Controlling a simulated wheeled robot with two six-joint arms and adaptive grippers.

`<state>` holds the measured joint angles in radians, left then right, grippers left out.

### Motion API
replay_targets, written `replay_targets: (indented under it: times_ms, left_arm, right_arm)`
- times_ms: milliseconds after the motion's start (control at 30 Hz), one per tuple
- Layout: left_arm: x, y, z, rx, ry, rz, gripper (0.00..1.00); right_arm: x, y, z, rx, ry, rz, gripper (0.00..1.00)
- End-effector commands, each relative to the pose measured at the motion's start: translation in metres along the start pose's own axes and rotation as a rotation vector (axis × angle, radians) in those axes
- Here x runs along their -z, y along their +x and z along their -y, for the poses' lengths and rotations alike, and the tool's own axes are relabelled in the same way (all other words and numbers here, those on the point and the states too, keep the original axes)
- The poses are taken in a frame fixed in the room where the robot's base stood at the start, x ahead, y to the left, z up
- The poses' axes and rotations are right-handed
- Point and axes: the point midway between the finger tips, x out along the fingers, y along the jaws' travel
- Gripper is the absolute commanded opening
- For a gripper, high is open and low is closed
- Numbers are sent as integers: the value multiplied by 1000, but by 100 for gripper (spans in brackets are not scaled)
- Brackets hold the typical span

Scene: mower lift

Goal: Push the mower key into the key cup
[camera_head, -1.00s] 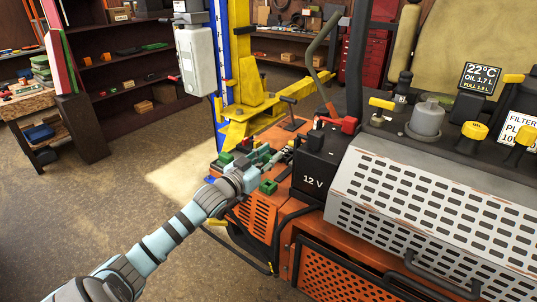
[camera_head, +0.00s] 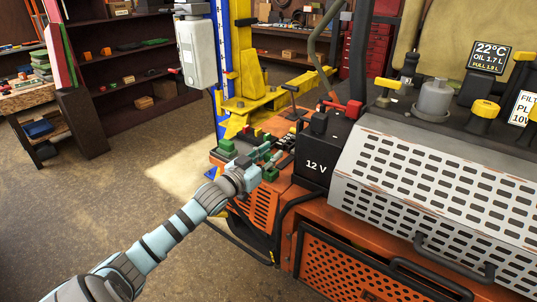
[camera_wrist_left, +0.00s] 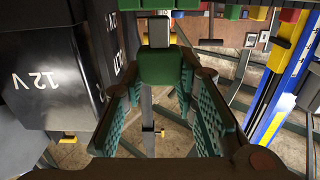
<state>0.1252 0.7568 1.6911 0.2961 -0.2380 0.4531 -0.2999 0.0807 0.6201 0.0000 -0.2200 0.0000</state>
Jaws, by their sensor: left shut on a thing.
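My left gripper (camera_head: 268,160) reaches in from the left over the orange mower body, left of the black 12 V box. In the left wrist view, its teal-padded fingers (camera_wrist_left: 165,95) are shut on a green block-like head with a grey shank (camera_wrist_left: 158,32), which looks like the mower key (camera_wrist_left: 162,67). The shank points toward the top of that picture, close to a dark green row (camera_wrist_left: 180,4) at the edge. In the head view, the held piece is too small to make out. I cannot tell which part is the key cup. My right gripper is out of view.
The black 12 V box (camera_head: 322,152) stands close to the right of the gripper. A perforated white cover (camera_head: 430,180) lies further right. Small green blocks (camera_head: 228,146) sit on the deck beyond the gripper. A yellow lift post (camera_head: 243,60) stands behind.

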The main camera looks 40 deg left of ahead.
Motion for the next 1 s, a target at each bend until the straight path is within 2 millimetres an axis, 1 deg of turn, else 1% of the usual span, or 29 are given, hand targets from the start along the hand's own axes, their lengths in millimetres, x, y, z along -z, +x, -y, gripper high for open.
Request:
replay_targets:
  times_ms: [233,567,1000]
  left_arm:
    - [1,-1,0,1,0,1,8]
    - [-1,-1,0,0,0,1,8]
    - [-10,-1,0,0,0,1,8]
  right_arm:
    - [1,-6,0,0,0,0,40]
    - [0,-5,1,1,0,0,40]
    - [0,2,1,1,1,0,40]
